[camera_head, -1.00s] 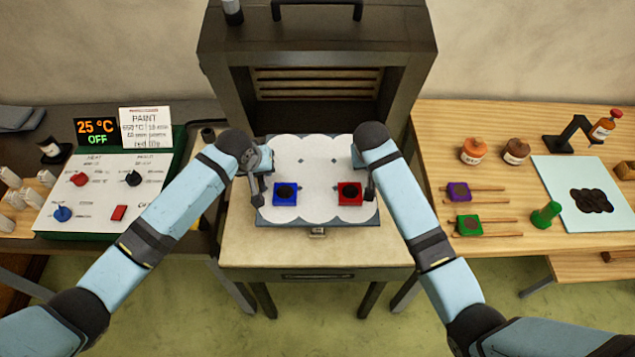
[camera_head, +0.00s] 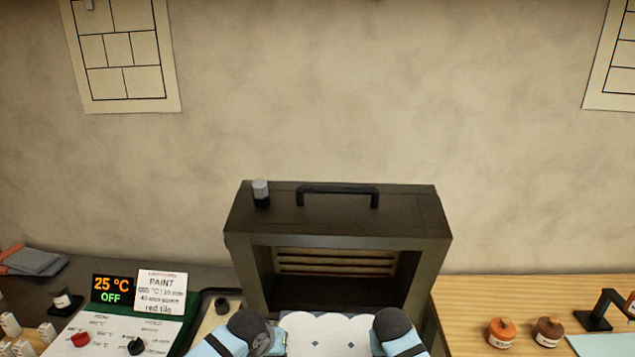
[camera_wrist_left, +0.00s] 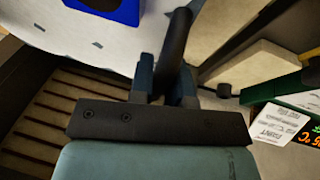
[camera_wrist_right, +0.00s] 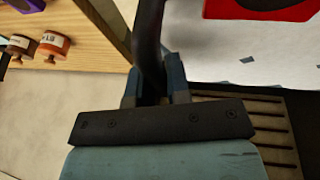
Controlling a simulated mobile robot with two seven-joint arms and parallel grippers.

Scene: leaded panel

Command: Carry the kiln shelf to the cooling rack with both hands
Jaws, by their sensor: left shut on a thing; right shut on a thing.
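The kiln shelf (camera_head: 325,338) shows only its far part at the bottom of the head view, with a white scalloped sheet on top. It lies before the open kiln (camera_head: 345,215). In the left wrist view, a blue tile (camera_wrist_left: 108,8) sits on the shelf. In the right wrist view, a red tile (camera_wrist_right: 270,8) sits on it. My left gripper (camera_wrist_left: 160,82) is shut on the shelf's dark left handle (camera_wrist_left: 178,40). My right gripper (camera_wrist_right: 152,85) is shut on its dark right handle (camera_wrist_right: 148,35). I cannot make out the cooling rack.
A control panel reading 25 °C OFF (camera_head: 113,290) and a paint card (camera_head: 161,293) stand left of the kiln. On the right wooden table are an orange jar (camera_head: 501,332), a brown jar (camera_head: 550,331) and a dark stand (camera_head: 600,312).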

